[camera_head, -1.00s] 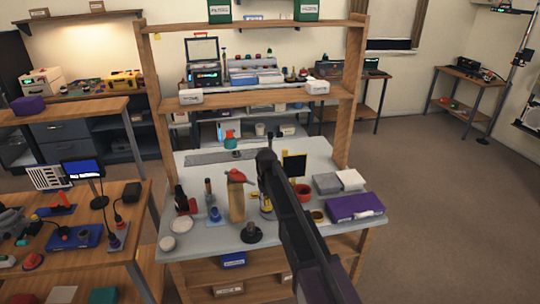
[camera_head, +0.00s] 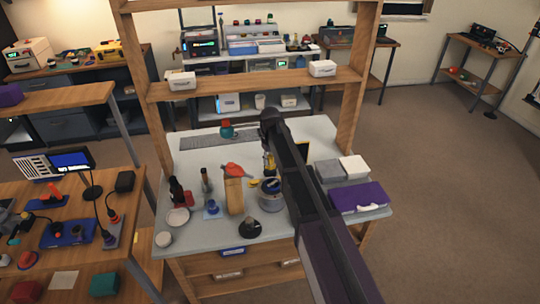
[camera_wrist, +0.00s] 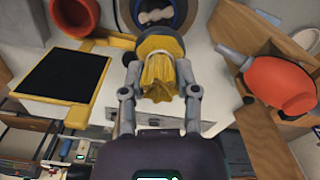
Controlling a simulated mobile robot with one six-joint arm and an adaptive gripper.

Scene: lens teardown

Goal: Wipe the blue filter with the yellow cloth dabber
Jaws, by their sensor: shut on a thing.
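My gripper (camera_wrist: 161,88) is shut on the yellow cloth dabber (camera_wrist: 158,66); its gathered cloth sits between the two fingers. In the head view the dabber (camera_head: 269,165) hangs above the bench, behind a round silvery vessel with a bluish rim (camera_head: 271,195). In the wrist view a blue-rimmed round piece (camera_wrist: 180,20) with a pale shape inside lies just beyond the dabber's dark round end. This blue ring may be the blue filter; I cannot tell for sure. The dabber's far end overlaps it in the picture, and contact cannot be told.
An orange-red blower (camera_wrist: 285,85) on a wooden block stands close beside my gripper. A black panel with a yellow edge (camera_wrist: 62,75) and a red bowl (camera_wrist: 78,14) are on the other side. A purple case (camera_head: 357,197) lies at the bench's right. A wooden shelf frame (camera_head: 250,83) rises behind.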

